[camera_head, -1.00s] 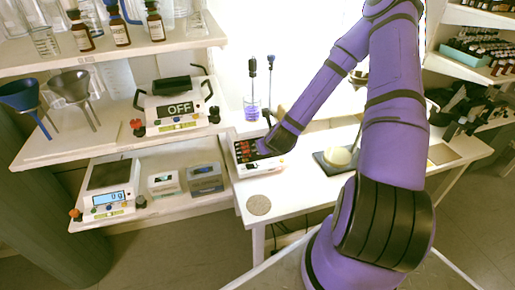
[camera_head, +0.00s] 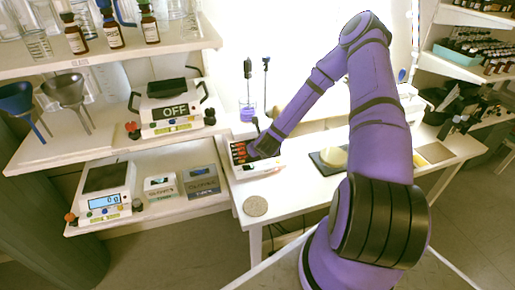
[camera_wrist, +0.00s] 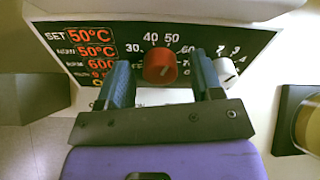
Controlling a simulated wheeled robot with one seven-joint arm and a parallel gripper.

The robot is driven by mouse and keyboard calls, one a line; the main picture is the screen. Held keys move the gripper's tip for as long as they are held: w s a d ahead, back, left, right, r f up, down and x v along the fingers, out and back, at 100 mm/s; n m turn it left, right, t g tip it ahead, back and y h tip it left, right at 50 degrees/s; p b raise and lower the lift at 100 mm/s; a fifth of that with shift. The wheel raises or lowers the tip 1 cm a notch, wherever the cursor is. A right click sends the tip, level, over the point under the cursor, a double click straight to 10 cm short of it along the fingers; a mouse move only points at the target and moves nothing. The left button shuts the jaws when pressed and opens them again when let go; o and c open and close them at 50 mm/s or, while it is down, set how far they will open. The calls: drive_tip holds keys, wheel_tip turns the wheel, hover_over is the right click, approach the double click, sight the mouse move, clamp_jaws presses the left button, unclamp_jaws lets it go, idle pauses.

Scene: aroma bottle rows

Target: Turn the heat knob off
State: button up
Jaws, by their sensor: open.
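The heat knob is a red knob (camera_wrist: 160,67) on the black front panel of a white hot plate (camera_wrist: 190,9), in the wrist view. Numbers from 30 to 70 are printed around it. My gripper (camera_wrist: 161,78) is open, with one blue-grey finger on each side of the red knob. I cannot tell whether the fingers touch it. The panel display (camera_wrist: 93,50) reads SET 50°C in red. In the head view the hot plate (camera_head: 262,171) stands on the white table, its knobs hidden behind my gripper (camera_head: 253,151).
A white knob (camera_wrist: 225,70) is close beside my right finger. In the head view, a beaker of purple liquid (camera_head: 247,113) stands behind the hot plate. A round disc (camera_head: 255,206) lies in front, and a dark pad (camera_head: 325,163) lies to the right.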

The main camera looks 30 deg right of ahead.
drive_tip(key=c, duration=0.9)
